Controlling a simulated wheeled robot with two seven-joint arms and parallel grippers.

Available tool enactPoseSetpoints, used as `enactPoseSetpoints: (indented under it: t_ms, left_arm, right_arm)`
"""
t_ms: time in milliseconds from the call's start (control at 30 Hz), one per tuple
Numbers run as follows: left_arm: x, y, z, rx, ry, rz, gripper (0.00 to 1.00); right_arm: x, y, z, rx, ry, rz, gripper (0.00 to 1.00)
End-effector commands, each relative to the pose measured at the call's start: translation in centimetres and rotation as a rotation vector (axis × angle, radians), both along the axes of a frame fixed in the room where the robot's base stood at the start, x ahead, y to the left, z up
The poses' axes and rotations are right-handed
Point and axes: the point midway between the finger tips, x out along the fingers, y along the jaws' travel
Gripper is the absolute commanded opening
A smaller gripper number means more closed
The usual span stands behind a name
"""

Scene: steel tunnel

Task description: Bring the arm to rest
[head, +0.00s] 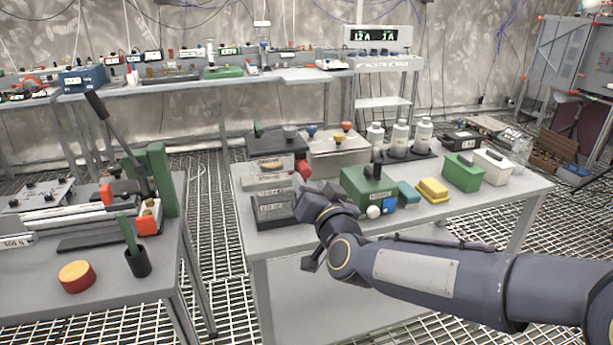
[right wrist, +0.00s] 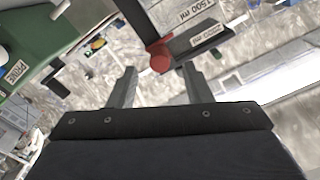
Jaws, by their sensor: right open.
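My right arm (head: 420,272) comes in from the right in the head view and reaches across the front of the middle table. Its gripper (head: 310,235) is at the table's front left edge, beside a dark labelled block (head: 272,209); the arm's wrist partly hides the fingers there. In the right wrist view the two fingers of the right gripper (right wrist: 160,85) stand apart with nothing between them. A red knob (right wrist: 161,57) and a dark labelled part show beyond the fingertips. My left gripper is in neither view.
The middle table (head: 300,235) holds a green box (head: 368,190), a yellow block (head: 433,190), white bottles (head: 398,138) and other boxes. A left table (head: 100,290) carries a lever device, a red and yellow disc (head: 77,276) and a black cup (head: 138,262). Grated floor (head: 214,230) lies between.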

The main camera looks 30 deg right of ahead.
Motion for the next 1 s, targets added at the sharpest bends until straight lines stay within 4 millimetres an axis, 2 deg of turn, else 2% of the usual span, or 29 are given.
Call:
enactPoseSetpoints:
  t_ms: [100, 200, 800, 900, 1000]
  left_arm:
    - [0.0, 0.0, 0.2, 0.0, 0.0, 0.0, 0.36]
    - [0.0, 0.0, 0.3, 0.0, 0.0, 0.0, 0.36]
    - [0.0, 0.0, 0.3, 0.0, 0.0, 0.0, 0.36]
    - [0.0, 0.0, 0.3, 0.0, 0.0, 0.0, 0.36]
    - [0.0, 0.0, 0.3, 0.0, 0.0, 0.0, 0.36]
  right_arm:
    - [-1.6, 0.4, 0.1, 0.0, -0.001, 0.0, 0.45]
    - [-2.3, 0.6, 0.1, 0.0, 0.0, 0.001, 0.45]
    - [-2.6, 0.8, -0.1, 0.001, 0.006, 0.009, 0.45]
    - [-3.1, 1.7, -0.7, 0.007, 0.049, 0.059, 0.45]
    - [-4.7, 3.7, -2.5, 0.018, 0.16, 0.171, 0.45]
